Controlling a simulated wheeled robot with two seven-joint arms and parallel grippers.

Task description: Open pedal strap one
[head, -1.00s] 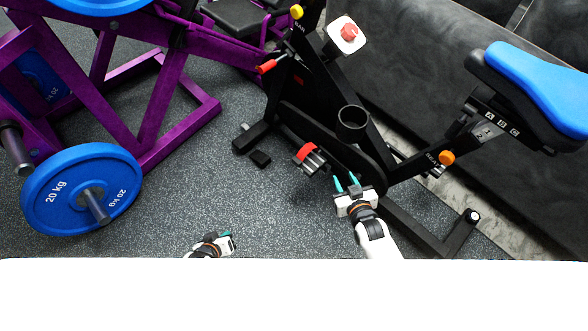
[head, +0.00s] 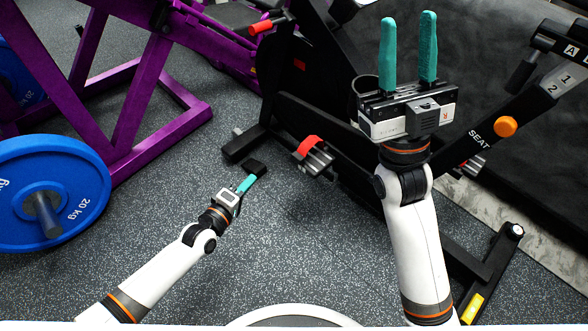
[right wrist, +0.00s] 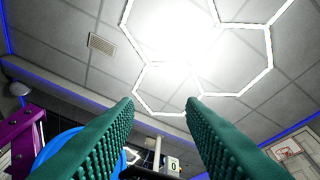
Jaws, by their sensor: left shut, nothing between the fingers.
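A bike pedal (head: 321,165) with a red strap (head: 309,147) over its top sits low on the near side of the black exercise bike, in the middle of the head view. I cannot tell whether the strap is fastened. My left gripper (head: 248,184) is shut and empty, low over the floor, to the left of the pedal and apart from it. My right gripper (head: 408,48) is open and empty, raised in front of the bike with its teal fingers pointing up. The right wrist view shows only ceiling and gym equipment between the fingers (right wrist: 160,108).
The bike frame (head: 345,140) stands behind the pedal, and part of it is hidden by my right arm. A second pedal (head: 472,166) shows at the right. A small black block (head: 256,166) lies by my left fingertips. Purple rack (head: 130,120) and blue weight plate (head: 75,205) stand left. Near floor is clear.

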